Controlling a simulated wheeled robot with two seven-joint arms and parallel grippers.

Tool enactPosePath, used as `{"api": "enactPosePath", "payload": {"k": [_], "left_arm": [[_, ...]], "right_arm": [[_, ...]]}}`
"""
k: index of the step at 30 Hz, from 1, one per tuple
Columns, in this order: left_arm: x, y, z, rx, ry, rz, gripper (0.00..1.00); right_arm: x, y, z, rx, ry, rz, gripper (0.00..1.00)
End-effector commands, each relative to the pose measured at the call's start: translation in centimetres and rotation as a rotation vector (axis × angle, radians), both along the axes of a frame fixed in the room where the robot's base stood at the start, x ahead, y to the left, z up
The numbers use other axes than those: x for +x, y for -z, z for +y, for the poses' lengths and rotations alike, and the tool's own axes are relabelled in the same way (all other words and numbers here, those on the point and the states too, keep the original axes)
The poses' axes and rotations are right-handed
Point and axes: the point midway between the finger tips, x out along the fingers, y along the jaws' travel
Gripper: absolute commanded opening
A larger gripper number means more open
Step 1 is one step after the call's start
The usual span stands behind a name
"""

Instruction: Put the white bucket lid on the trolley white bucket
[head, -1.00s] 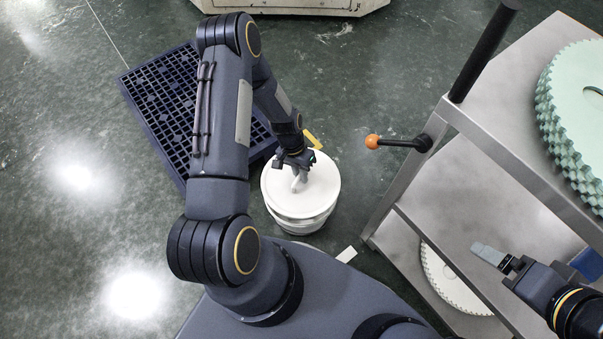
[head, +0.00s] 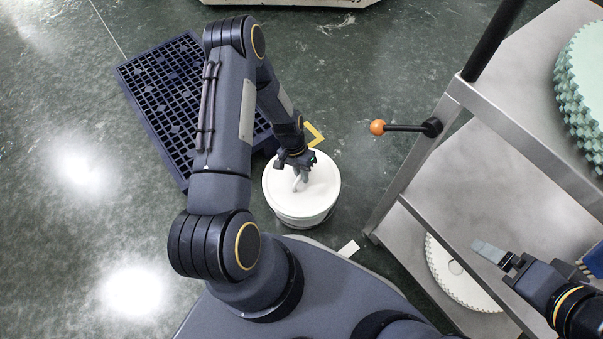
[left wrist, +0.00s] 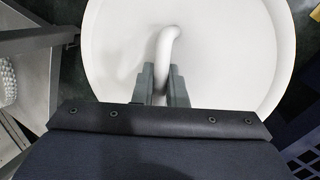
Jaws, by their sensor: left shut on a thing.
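The white bucket lid (head: 282,185) is a round disc with a curved white handle, lying over the white bucket (head: 304,222) on the floor. The lid covers the bucket's mouth; whether it is fully seated I cannot tell. My left gripper (head: 299,180) is shut on the lid's handle from above. In the left wrist view the fingers (left wrist: 162,85) close around the handle, and the lid (left wrist: 110,50) fills the middle. My right gripper (head: 488,252) is off to the right over the trolley, away from the lid; its finger gap is not clear.
A steel trolley (head: 530,145) stands to the right, with green toothed discs (head: 585,90) on top and a white disc (head: 455,275) lower down. Its orange-knobbed lever (head: 377,127) sticks out towards the bucket. A dark blue grid pallet (head: 160,90) lies behind left. A yellow floor mark (head: 314,134) is behind the bucket.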

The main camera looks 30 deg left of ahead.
Motion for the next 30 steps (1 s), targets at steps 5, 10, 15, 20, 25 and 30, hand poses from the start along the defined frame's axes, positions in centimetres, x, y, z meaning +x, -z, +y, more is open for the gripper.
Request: {"api": "enactPosePath", "payload": {"k": [5, 10, 15, 20, 25, 30], "left_arm": [[0.0, 0.3, 0.0, 0.0, 0.0, 0.0, 0.0], [0.0, 0.7, 0.0, 0.0, 0.0, 0.0, 0.0], [0.0, 1.0, 0.0, 0.0, 0.0, 0.0, 0.0], [0.0, 1.1, 0.0, 0.0, 0.0, 0.0, 0.17], [0.0, 1.1, 0.0, 0.0, 0.0, 0.0, 0.37], [0.0, 1.1, 0.0, 0.0, 0.0, 0.0, 0.37]], "right_arm": [[0.0, 0.3, 0.0, 0.0, 0.0, 0.0, 0.88], [0.0, 0.6, 0.0, 0.0, 0.0, 0.0, 0.88], [0.0, 0.9, 0.0, 0.0, 0.0, 0.0, 0.88], [0.0, 1.0, 0.0, 0.0, 0.0, 0.0, 0.88], [0.0, 1.0, 0.0, 0.0, 0.0, 0.0, 0.88], [0.0, 1.0, 0.0, 0.0, 0.0, 0.0, 0.88]]}}
